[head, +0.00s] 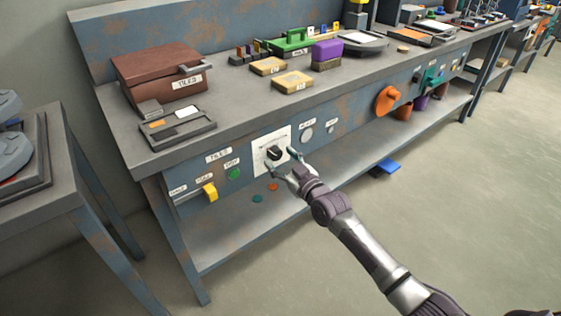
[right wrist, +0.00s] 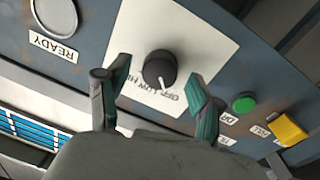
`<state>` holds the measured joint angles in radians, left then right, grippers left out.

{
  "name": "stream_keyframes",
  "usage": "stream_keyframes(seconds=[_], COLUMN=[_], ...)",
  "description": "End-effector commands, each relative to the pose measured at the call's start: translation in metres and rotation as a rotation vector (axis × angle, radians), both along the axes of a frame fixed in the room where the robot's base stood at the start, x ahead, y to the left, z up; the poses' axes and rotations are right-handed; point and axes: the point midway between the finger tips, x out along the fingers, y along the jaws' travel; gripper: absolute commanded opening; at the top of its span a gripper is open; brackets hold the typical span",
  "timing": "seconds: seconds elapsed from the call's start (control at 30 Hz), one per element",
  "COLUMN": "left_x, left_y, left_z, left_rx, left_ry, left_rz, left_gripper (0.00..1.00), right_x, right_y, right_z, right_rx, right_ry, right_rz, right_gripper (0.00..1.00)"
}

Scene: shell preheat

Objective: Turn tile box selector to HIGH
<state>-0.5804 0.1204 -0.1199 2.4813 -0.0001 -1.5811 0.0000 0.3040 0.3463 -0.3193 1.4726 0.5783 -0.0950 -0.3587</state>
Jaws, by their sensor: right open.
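My right gripper (head: 283,162) is open in front of the knob. In the right wrist view its fingers (right wrist: 158,76) stand on either side of the knob, with visible gaps. My left gripper is not in view.
A green button (head: 234,174) and a yellow lever (head: 210,192) sit left of the plate. A round READY indicator (head: 306,135) is to its right. The brown tile box (head: 155,75) stands on the bench above. An orange round part (head: 387,100) sticks out farther right.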

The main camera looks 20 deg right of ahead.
Motion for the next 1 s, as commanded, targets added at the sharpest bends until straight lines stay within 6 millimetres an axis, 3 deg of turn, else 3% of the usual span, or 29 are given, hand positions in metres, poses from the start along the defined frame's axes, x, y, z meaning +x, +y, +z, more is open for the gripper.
stream_keyframes(seconds=[0.3,0.67,1.0], left_x=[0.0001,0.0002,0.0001], left_y=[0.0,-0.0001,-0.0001], left_z=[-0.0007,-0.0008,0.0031], left_rx=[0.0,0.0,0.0], left_ry=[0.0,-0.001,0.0], left_rz=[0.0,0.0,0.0], left_gripper=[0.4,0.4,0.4], right_x=[0.003,0.0027,0.0026], right_y=[0.0013,0.0012,0.0013], right_z=[0.0002,0.0001,0.001], right_rx=[0.0,0.0,0.043], right_ry=[0.0,0.0,0.017], right_rz=[0.001,0.001,0.0], right_gripper=[0.66,0.08,0.06])
